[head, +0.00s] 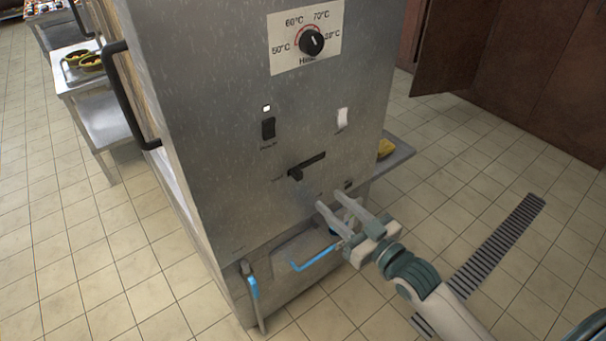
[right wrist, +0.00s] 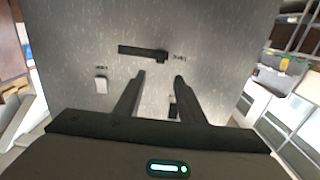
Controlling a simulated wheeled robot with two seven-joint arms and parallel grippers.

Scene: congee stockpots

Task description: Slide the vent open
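The vent slider is a small black knob (head: 295,174) at the left end of a dark horizontal slot (head: 313,161) on the front of the grey metal cabinet (head: 215,110). The right wrist view, turned over, shows the knob (right wrist: 162,57) at the right end of the slot (right wrist: 135,50). My right gripper (head: 328,199) is in front of the panel, below and right of the knob in the head view. Its fingers (right wrist: 159,75) are apart with nothing between them, and the knob lies just beyond the tips. My left gripper is not in view.
Above the slot are a black switch (head: 268,128), a white switch (head: 342,118) and a temperature dial (head: 311,42). Blue handles (head: 315,258) sit low at the cabinet's front. A black bar handle (head: 125,95) is on its left side. Tiled floor is open to the right.

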